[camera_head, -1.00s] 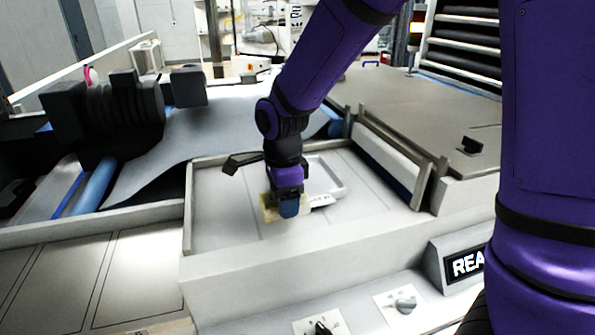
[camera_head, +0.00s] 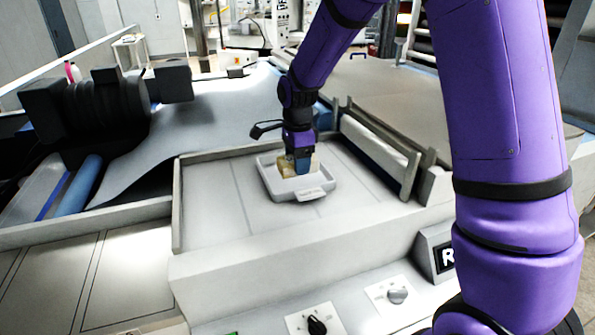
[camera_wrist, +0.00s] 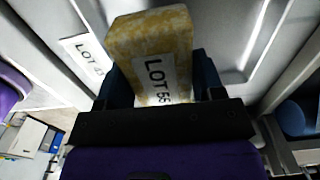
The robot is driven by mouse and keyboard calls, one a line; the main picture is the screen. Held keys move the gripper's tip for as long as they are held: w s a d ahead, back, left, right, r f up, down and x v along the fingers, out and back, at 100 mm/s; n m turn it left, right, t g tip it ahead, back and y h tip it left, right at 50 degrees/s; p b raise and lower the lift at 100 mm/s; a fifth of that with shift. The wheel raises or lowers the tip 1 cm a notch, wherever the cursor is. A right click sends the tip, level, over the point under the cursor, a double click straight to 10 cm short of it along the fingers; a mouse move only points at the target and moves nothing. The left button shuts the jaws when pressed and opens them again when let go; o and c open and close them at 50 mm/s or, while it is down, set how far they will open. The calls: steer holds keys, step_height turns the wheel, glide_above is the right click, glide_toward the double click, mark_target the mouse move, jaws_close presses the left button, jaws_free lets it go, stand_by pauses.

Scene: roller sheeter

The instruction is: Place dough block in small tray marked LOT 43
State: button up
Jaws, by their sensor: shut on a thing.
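The dough block (camera_head: 284,172) is pale yellow and speckled. In the wrist view the block (camera_wrist: 150,36) carries a white label that seems to read LOT 55. My gripper (camera_head: 302,163) is shut on it, with one dark finger on each side in the wrist view (camera_wrist: 162,82). The small light grey tray (camera_head: 327,187) is below the gripper, with the block within its outline. I cannot tell whether the block touches the tray floor. The tray's label (camera_wrist: 88,56) reads LOT 4 and a partly hidden digit; its front tab shows in the head view.
The tray sits in a shallow walled bed (camera_head: 215,205) with free room on its left and front. A raised side rail (camera_head: 378,155) stands on the right. A grey sheet (camera_head: 190,135) and dark rollers (camera_head: 105,105) lie to the left. Knobs (camera_head: 397,295) are on the front panel.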

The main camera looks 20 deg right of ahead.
steer(key=shift+f, duration=1.7)
steer(key=shift+f, duration=0.15)
steer(key=o, duration=1.1)
step_height(320, 180, up, 12)
steer(key=shift+s+r, duration=0.1)
steer(key=shift+r, duration=0.15)
